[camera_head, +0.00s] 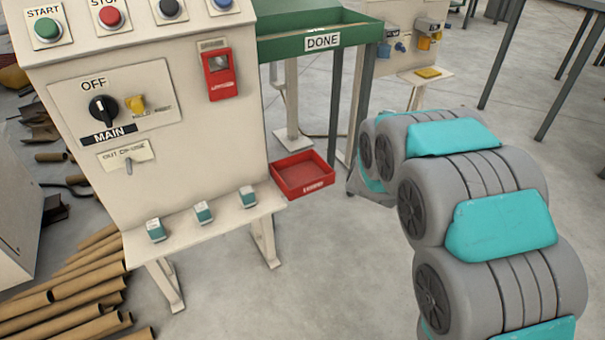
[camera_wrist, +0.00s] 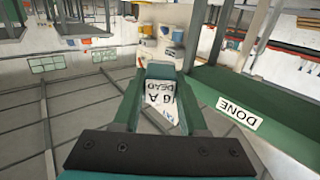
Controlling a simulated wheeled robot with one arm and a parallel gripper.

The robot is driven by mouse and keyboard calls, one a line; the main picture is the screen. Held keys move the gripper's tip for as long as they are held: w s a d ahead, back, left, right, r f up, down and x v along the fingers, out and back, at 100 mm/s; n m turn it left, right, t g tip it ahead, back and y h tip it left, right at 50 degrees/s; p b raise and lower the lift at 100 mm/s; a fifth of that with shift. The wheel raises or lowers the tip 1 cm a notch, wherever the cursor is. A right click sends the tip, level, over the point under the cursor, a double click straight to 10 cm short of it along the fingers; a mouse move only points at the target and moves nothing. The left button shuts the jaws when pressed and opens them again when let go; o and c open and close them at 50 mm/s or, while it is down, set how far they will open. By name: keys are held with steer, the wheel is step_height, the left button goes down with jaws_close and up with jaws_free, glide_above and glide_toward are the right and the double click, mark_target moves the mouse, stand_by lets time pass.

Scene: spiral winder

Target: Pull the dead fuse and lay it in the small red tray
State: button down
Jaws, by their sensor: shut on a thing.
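In the wrist view my gripper (camera_wrist: 160,84) is shut on the dead fuse (camera_wrist: 160,98), a pale block whose label reads "DEAD" and "6 A" upside down. The fuse sits between the two green fingers, and its far end is partly hidden. The small red tray (camera_head: 303,178) is beside the shelf of the cream cabinet in the head view, and its visible floor is bare. A red fuse holder (camera_head: 219,74) is on the cabinet front. My gripper is out of sight in the head view, where only my arm shows at right.
Several small teal-and-white blocks stand on the cabinet shelf (camera_head: 216,214). A green "DONE" table (camera_head: 313,40) is behind the red tray; its edge also shows in the wrist view (camera_wrist: 210,90). Cardboard tubes (camera_head: 68,288) lie at left. Open floor lies in front of the tray.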

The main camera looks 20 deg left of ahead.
steer(key=s+a+f, duration=0.2)
steer(key=s+a, duration=0.5)
steer(key=a, duration=0.2)
steer(key=s+a+f, duration=0.3)
steer(key=s+a, duration=0.3)
steer(key=a, duration=0.4)
steer(key=shift+d+f+b, duration=0.15)
steer(key=shift+f+b, duration=1.7)
steer(key=shift+f, duration=0.95)
steer(key=shift+c, duration=1.8)
jaws_free()
steer(key=shift+s, duration=0.1)
steer(key=s, duration=0.7)
steer(key=shift+s, duration=0.35)
